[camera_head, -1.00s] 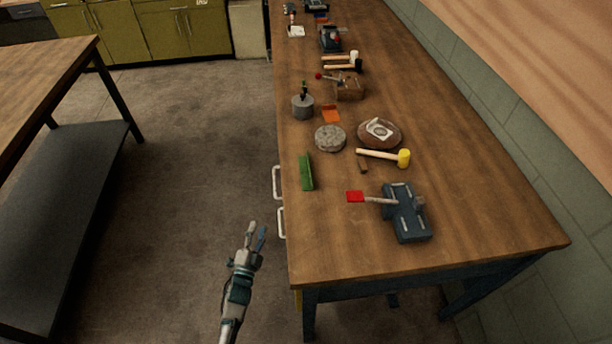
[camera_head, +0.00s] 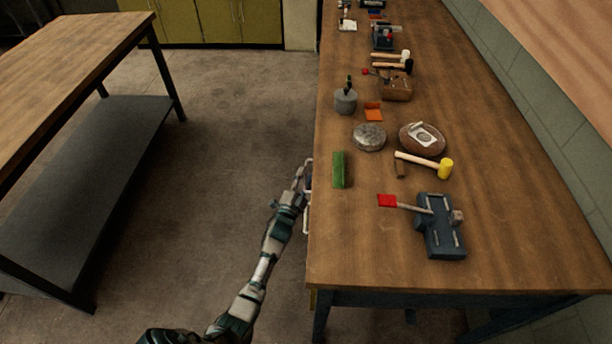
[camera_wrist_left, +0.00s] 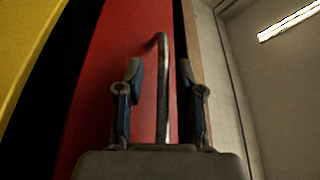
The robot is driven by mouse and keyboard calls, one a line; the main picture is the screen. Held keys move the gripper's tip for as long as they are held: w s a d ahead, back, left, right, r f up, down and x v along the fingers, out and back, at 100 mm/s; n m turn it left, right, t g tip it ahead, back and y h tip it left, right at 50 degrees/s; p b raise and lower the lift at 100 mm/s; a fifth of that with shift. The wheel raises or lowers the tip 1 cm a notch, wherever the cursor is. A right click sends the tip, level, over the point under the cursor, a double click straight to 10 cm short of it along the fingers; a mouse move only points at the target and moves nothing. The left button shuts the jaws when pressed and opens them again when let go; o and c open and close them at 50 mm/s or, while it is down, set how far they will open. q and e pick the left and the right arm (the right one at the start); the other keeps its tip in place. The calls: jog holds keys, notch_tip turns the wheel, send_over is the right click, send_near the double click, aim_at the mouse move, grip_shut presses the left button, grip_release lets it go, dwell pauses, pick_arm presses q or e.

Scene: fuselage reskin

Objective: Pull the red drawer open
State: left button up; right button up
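The red drawer (camera_wrist_left: 105,85) fills the middle of the left wrist view as a flat red front. Its metal handle (camera_wrist_left: 163,90) is a bar that bends at its far end. My left gripper (camera_wrist_left: 160,85) is open, with one finger on each side of the handle bar and a visible gap to each finger. In the head view, my left gripper (camera_head: 299,180) is at the workbench's left side, where the upper handle is; the drawer front is hidden there. My right gripper is not in view.
A yellow front (camera_wrist_left: 25,50) lies left of the red one in the wrist view, past a dark gap. The workbench (camera_head: 370,270) carries a green brush (camera_head: 340,169), a mallet (camera_head: 425,164) and a blue vise (camera_head: 440,225). The floor (camera_head: 220,130) to the left is clear.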

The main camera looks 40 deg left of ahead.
pick_arm(q)
jog(key=shift+w+d+r, duration=0.35)
jog(key=shift+r, duration=0.05)
jog(key=shift+a+f, duration=0.1)
jog(key=shift+a, duration=0.2)
jog(key=shift+c, duration=0.7)
jog(key=shift+a+f, duration=0.15)
jog(key=shift+a, duration=0.1)
grip_shut()
jog(key=shift+d, duration=0.15)
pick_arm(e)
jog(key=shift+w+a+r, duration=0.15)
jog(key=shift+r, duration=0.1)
